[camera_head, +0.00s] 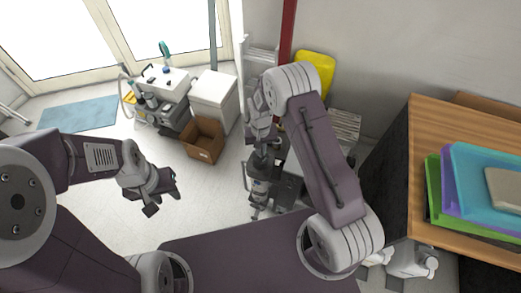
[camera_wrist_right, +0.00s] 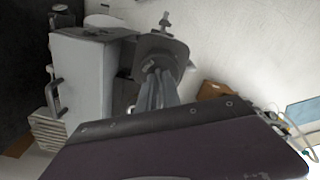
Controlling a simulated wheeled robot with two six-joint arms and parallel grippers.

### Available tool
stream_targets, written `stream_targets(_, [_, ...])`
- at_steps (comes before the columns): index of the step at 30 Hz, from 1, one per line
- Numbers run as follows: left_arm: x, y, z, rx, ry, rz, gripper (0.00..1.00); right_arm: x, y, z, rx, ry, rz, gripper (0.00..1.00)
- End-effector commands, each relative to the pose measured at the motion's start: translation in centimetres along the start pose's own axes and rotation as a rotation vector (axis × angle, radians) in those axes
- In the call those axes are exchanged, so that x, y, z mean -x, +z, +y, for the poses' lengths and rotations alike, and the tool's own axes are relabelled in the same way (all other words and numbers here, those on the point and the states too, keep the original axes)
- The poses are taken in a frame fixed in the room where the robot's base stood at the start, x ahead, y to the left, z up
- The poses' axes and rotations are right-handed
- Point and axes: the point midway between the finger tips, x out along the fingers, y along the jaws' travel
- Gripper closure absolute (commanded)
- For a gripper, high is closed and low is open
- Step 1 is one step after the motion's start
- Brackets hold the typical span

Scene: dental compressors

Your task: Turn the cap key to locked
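I cannot make out the cap key for certain in either view. A dark and grey apparatus (camera_head: 285,190) stands on the floor below my right gripper in the head view. In the right wrist view, a grey part with a small T-shaped top (camera_wrist_right: 165,22) rises beyond the dark wrist housing, and I cannot tell if it is the key. My right gripper (camera_head: 262,148) points down just above or at the apparatus; its fingertips are not clear. My left gripper (camera_head: 160,196) hangs over bare floor with its fingers apart and nothing between them.
A wooden-topped cabinet (camera_head: 420,110) with coloured folders (camera_head: 480,165) stands at the right. A yellow bin (camera_head: 318,68) is behind my right arm.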

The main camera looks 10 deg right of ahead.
Motion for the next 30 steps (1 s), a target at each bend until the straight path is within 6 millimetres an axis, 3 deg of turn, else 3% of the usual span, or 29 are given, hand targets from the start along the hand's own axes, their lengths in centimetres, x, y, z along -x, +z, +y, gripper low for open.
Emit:
stream_targets(20, [-0.01,0.00,0.00,0.000,0.000,0.000,0.64,0.04,-0.01,0.00,-0.076,0.000,0.000,1.00])
stream_targets(30, [-0.04,0.01,0.00,0.000,0.000,0.000,0.64,0.04,-0.01,0.00,-0.290,0.000,0.000,1.00])
